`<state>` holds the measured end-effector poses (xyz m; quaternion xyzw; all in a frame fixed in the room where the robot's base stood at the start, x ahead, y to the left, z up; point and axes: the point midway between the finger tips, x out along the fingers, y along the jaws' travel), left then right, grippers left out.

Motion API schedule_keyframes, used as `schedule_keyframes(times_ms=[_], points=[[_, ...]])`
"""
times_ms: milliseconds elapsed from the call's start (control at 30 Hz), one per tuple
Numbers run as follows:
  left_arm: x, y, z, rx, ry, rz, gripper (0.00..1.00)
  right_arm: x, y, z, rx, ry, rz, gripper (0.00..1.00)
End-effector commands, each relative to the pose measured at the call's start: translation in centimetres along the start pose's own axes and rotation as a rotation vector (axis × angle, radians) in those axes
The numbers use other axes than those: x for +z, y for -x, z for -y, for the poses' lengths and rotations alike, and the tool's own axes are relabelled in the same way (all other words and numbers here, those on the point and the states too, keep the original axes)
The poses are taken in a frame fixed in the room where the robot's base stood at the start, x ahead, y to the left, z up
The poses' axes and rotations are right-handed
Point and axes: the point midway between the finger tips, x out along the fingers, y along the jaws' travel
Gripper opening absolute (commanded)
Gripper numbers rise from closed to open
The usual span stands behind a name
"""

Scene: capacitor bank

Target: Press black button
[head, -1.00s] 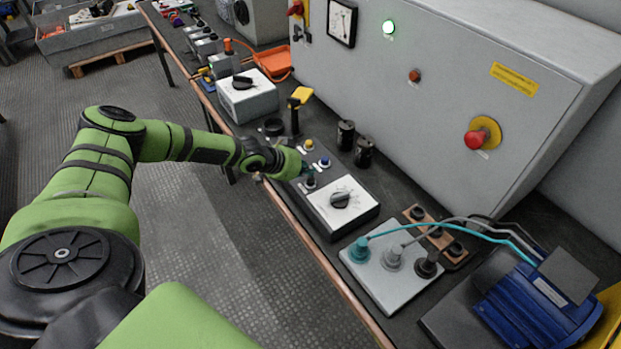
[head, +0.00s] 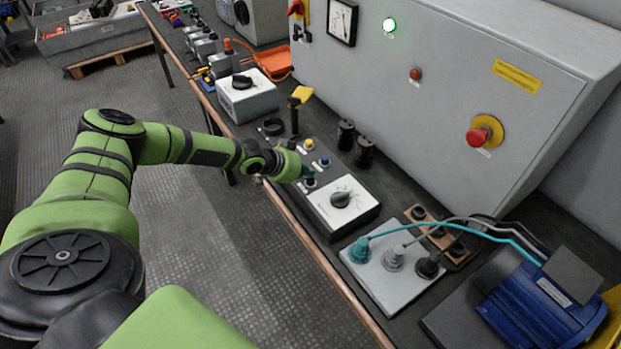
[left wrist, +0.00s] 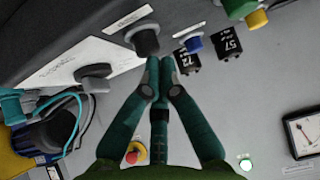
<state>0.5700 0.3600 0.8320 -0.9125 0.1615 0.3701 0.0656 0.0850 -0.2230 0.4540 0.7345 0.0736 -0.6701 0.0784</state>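The black button (left wrist: 146,40) sits on the grey control panel beside its white label in the left wrist view. In the head view it shows as a small dark cap (head: 310,183) at the near end of the button row, partly behind the fingers. My left gripper (left wrist: 159,62) has its teal fingertips together with nothing between them, just beside the button. In the head view the left gripper (head: 307,174) is over the button; I cannot tell whether it touches. My right gripper is not in view.
A blue button (left wrist: 193,42) and a yellow button (left wrist: 257,19) are close by. A rotary knob (head: 341,199) is on the white dial plate. Two black cylinders (head: 364,152) stand behind the panel. The cabinet carries a red emergency stop (head: 479,137).

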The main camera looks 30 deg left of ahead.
Motion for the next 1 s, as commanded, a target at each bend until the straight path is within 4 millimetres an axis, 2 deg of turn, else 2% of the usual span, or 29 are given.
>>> schedule_keyframes(times_ms=[1000], points=[[1.0, -0.9, 0.0, 0.001, 0.0, 0.002, 0.0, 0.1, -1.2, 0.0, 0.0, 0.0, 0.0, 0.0]])
